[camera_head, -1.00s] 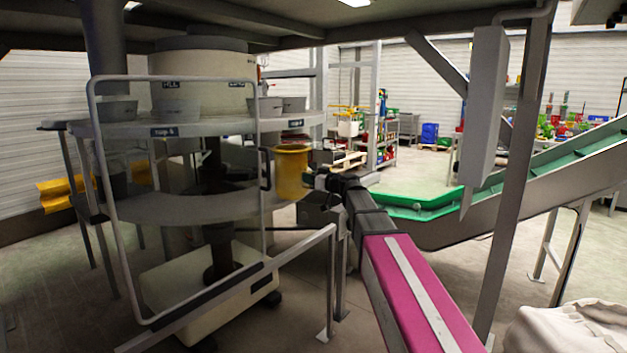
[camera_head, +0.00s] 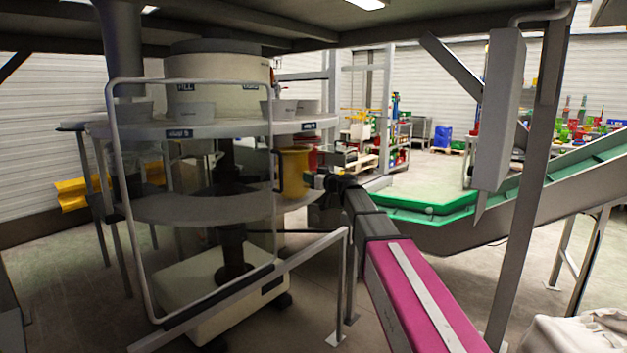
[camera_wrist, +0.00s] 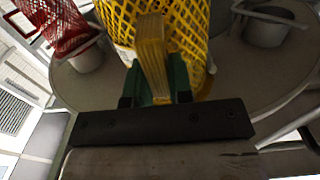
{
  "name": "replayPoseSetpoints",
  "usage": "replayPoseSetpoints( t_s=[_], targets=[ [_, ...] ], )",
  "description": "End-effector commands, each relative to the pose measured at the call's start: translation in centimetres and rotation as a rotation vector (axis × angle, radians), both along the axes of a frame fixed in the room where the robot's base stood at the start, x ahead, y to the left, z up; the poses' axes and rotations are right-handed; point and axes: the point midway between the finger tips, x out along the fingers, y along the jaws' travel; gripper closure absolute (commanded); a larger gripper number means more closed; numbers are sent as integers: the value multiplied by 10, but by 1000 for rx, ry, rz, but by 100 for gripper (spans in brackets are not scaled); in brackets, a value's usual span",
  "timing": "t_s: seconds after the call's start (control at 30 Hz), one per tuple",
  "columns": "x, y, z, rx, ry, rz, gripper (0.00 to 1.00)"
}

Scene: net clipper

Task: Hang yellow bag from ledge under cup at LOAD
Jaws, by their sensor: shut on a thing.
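The yellow net bag (camera_head: 294,174) hangs upright at the right side of the round machine, just below the upper ring ledge (camera_head: 225,129). My gripper (camera_head: 318,181) is beside the bag at its right. In the wrist view, the green fingers of my gripper (camera_wrist: 157,80) are shut on a yellow strip of the bag (camera_wrist: 119,22). Grey cups (camera_head: 278,108) stand on the ledge above the bag; a cup (camera_wrist: 268,27) also shows in the wrist view. The small labels on the ledge rim are too blurred to read. I cannot tell whether the bag touches the ledge.
A red net bag (camera_wrist: 58,25) hangs by another cup (camera_wrist: 86,58) at the wrist view's left. A clear guard with a pale frame (camera_head: 119,220) covers the machine's front. A grey rail (camera_head: 240,296) runs low before it. A green-edged conveyor (camera_head: 430,212) stands at right.

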Motion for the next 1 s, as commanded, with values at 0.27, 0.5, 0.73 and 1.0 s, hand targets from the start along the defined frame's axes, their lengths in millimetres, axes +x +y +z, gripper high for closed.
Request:
replayPoseSetpoints(
  t_s=[0.27, 0.5, 0.73, 1.0],
  targets=[
    [12, 14, 0, 0, 0, 0, 100],
    [20, 25, 0, 0, 0, 0, 100],
    [29, 36, 0, 0, 0, 1, 100],
    [39, 49, 0, 0, 0, 0, 100]
  ],
)
